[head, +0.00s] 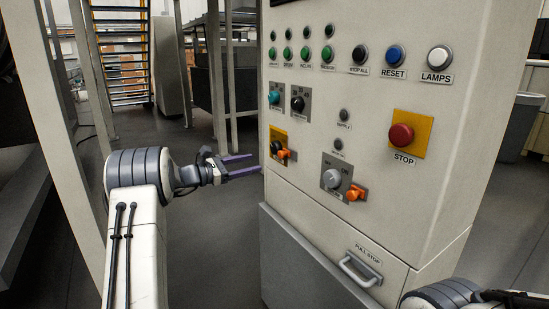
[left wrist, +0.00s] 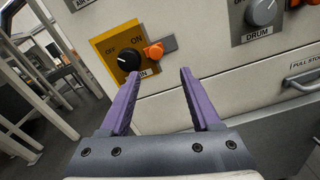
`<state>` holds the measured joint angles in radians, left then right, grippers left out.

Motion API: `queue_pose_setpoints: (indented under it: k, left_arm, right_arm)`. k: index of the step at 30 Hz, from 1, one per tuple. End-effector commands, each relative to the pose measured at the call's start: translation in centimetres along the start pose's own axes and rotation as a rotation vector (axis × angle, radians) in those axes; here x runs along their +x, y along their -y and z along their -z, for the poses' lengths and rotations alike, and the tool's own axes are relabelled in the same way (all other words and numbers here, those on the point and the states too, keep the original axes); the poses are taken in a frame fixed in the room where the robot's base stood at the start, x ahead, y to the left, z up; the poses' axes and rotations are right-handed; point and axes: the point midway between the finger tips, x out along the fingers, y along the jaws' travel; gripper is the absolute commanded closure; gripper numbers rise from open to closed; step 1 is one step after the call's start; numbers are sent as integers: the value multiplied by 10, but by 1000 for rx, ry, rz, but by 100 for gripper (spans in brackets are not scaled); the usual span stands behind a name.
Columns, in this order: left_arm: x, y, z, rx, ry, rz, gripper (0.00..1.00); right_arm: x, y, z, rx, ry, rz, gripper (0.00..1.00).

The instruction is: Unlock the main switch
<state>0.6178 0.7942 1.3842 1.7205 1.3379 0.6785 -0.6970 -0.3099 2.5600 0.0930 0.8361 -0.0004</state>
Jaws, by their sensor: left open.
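A black rotary knob (head: 276,147) sits on a yellow plate (head: 281,135) at the left of the cabinet front. An orange locking piece (head: 285,154) is beside the knob. In the left wrist view the black knob (left wrist: 129,59) points toward OFF on its yellow plate (left wrist: 105,43), and the orange piece (left wrist: 153,52) sits to its right on a grey tab. The label under the knob is partly hidden by a finger. My left gripper (head: 255,164) is open and empty, its purple fingers pointing at the panel, just short of and below the orange piece. My right gripper is out of view.
A grey DRUM knob (head: 332,178) with another orange piece (head: 356,193) is to the right. The red STOP button (head: 401,135) and a drawer handle (head: 360,270) are further right. Open floor lies left of the cabinet.

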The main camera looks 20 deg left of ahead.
Motion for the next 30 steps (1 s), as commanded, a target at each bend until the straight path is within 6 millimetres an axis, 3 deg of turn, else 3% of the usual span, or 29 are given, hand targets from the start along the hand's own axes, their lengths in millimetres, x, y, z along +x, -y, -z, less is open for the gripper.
queue_pose_setpoints:
  k: [5, 18, 30]
  left_arm:
    - [12, -7, 1, -9, 12, -19, 36]
    - [88, -8, 0, -6, 9, -16, 36]
    - [100, -8, 0, -7, 8, -18, 36]
  right_arm:
    - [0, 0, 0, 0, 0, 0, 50]
    - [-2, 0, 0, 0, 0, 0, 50]
    - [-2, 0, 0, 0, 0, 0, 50]
